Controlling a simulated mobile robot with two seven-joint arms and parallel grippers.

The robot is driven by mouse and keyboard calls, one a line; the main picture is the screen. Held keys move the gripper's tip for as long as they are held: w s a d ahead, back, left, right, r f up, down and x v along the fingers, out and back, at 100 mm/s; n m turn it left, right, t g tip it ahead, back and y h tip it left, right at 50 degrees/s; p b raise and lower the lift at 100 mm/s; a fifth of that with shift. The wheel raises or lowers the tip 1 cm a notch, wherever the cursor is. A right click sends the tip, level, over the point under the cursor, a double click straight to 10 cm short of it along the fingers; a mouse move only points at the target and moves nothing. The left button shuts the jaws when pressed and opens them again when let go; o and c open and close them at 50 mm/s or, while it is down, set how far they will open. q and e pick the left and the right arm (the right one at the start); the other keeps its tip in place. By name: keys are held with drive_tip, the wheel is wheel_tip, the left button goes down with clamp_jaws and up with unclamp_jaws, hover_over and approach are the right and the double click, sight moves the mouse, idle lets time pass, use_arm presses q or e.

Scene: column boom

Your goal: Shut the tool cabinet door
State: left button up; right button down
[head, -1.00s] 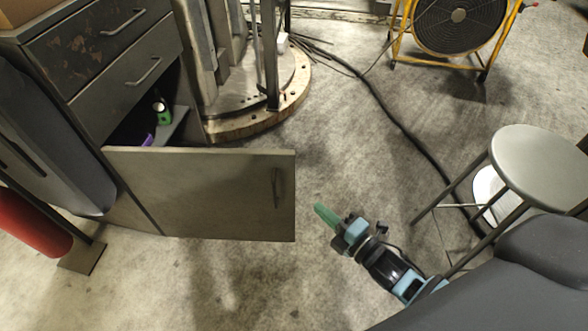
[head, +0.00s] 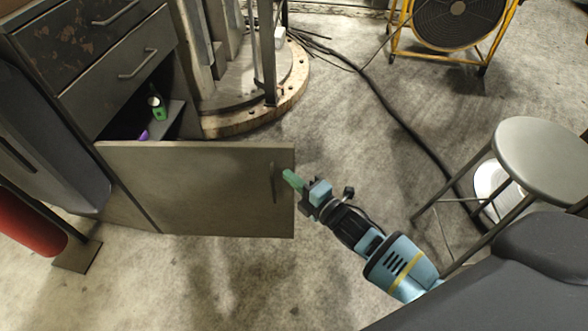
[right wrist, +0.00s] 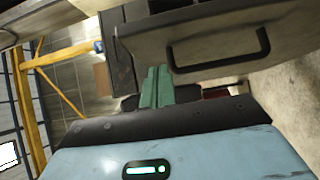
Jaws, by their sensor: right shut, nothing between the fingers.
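The tool cabinet (head: 112,85) stands at the left of the head view. Its grey door (head: 200,190) is swung wide open, with a dark handle (head: 273,183) near its free edge. My right gripper (head: 290,179) has its green fingers shut and empty, close to that free edge beside the handle; I cannot tell whether it touches. In the right wrist view the fingers (right wrist: 157,88) point along the door (right wrist: 205,35), left of its handle (right wrist: 220,62). My left gripper is not in view.
Inside the cabinet are a green item (head: 158,108) and a purple item (head: 143,134). A round column base (head: 255,110) stands behind the door. A grey stool (head: 540,155) is at right, a yellow-framed fan (head: 450,25) at the back. A black cable (head: 400,120) crosses the floor.

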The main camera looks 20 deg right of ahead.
sight(283, 159)
drive_tip(key=shift+w+d+b, duration=0.15)
drive_tip(key=shift+w+d, duration=0.3)
drive_tip(key=shift+w, duration=0.3)
drive_tip(key=shift+w+d+b, duration=0.15)
drive_tip(key=shift+w+d, duration=0.25)
drive_tip(key=shift+w, duration=0.3)
